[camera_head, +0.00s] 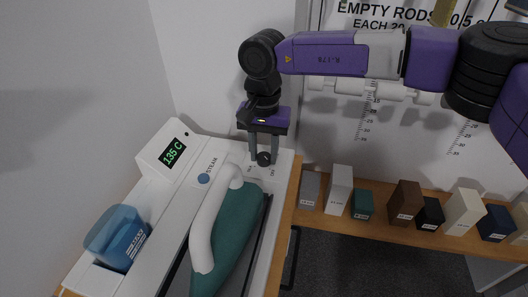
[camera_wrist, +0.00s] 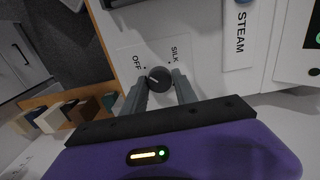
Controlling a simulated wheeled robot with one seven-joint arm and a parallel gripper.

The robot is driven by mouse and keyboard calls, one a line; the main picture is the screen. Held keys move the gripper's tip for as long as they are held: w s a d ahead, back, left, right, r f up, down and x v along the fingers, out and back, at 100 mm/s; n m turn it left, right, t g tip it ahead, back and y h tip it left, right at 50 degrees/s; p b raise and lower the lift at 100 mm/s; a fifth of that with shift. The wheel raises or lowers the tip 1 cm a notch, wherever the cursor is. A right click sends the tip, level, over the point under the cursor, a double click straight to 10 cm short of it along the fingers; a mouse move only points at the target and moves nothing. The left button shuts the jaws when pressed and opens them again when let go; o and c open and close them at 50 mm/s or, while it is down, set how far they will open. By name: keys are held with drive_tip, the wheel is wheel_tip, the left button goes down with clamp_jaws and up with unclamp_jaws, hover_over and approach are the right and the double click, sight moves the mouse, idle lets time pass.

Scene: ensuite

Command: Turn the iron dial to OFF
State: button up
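The iron dial (camera_wrist: 160,78) is a small dark round knob with a light pointer mark, on the white panel of the steam station (camera_head: 158,151). The labels OFF (camera_wrist: 137,62) and SILK (camera_wrist: 174,55) are printed beside it. The pointer mark lies towards the left in the wrist view; its exact setting is hard to read. My gripper (camera_head: 264,153) hangs over the dial, one grey finger on each side of it. In the wrist view, the fingertips (camera_wrist: 160,83) are close against the dial's sides; whether they touch it is unclear. The dial also shows in the head view (camera_head: 264,159).
A teal iron (camera_head: 236,232) with a white handle lies left of and below the dial. A blue STEAM button (camera_head: 204,178), a 135 C display (camera_head: 174,152) and a blue water tank (camera_head: 118,238) are further left. Several boxes stand on the wooden shelf (camera_head: 385,230) at right.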

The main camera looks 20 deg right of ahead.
sight(264, 156)
drive_tip(key=o, duration=0.3)
wheel_tip(264, 156, up, 8)
drive_tip(key=shift+f, duration=0.1)
idle(0.5)
